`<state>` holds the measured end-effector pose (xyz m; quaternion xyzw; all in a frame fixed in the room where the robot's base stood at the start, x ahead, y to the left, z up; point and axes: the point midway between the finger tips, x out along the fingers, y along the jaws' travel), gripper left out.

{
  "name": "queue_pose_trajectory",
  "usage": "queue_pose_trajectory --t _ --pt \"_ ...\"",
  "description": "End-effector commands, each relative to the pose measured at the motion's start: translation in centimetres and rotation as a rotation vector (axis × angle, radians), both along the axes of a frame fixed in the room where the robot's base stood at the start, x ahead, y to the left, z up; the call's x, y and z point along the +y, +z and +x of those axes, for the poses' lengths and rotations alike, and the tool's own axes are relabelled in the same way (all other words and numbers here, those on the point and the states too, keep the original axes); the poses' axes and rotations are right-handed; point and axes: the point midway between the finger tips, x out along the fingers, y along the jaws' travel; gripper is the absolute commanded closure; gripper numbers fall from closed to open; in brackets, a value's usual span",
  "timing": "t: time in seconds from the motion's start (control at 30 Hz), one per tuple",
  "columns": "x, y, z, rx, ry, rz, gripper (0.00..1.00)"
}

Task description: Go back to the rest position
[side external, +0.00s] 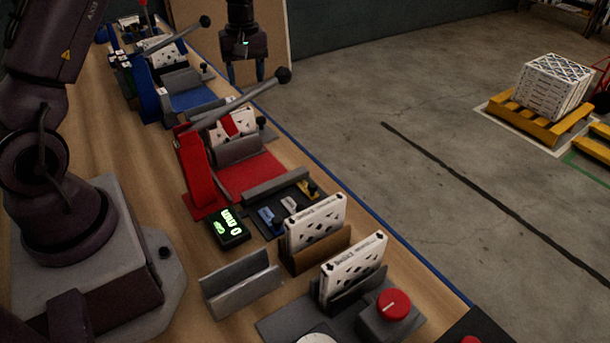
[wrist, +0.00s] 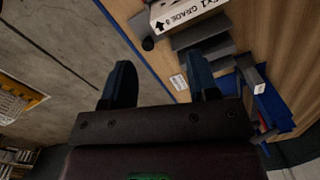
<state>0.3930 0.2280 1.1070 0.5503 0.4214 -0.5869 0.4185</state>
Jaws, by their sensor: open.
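My gripper (side external: 246,74) hangs over the far right edge of the bench in the side external view, its fingers pointing down. In the wrist view my gripper (wrist: 160,84) has its two dark blue fingers spread wide, with nothing between them. Below and around it are the bench edge and the floor. No boxed filter touches it. A boxed filter (wrist: 188,10) marked with print lies near the top of the wrist view, apart from the fingers.
A red press (side external: 194,172) and a blue press (side external: 148,92) with long levers stand on the bench (side external: 130,140). Boxed filters stand in a brown holder (side external: 315,256) and a grey holder (side external: 352,290). A red button (side external: 393,303) is at the front. Open floor (side external: 450,130) lies right.

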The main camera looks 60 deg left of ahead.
Motion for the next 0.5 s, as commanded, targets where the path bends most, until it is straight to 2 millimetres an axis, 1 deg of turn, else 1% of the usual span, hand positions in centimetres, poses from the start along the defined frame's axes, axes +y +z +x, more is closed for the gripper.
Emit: queue_pose_trajectory --t 0.03,0.17,0.2,0.3,0.37,0.4,0.5 --pt "-1.4 1.6 -0.6 -0.018 -0.076 -0.003 0.45" --pt "-5.4 5.2 -2.6 -0.063 -0.308 0.001 0.45" --pt "-6.8 6.3 -3.4 -0.080 -0.386 0.005 0.45" --pt "-10.1 8.9 -5.7 -0.123 -0.573 0.023 0.45" --pt "-12.0 10.2 -7.3 -0.150 -0.681 0.038 0.45" --pt "-13.2 11.0 -8.4 -0.167 -0.750 0.052 0.45" --pt "-16.0 12.5 -11.2 -0.212 -0.907 0.091 0.45"
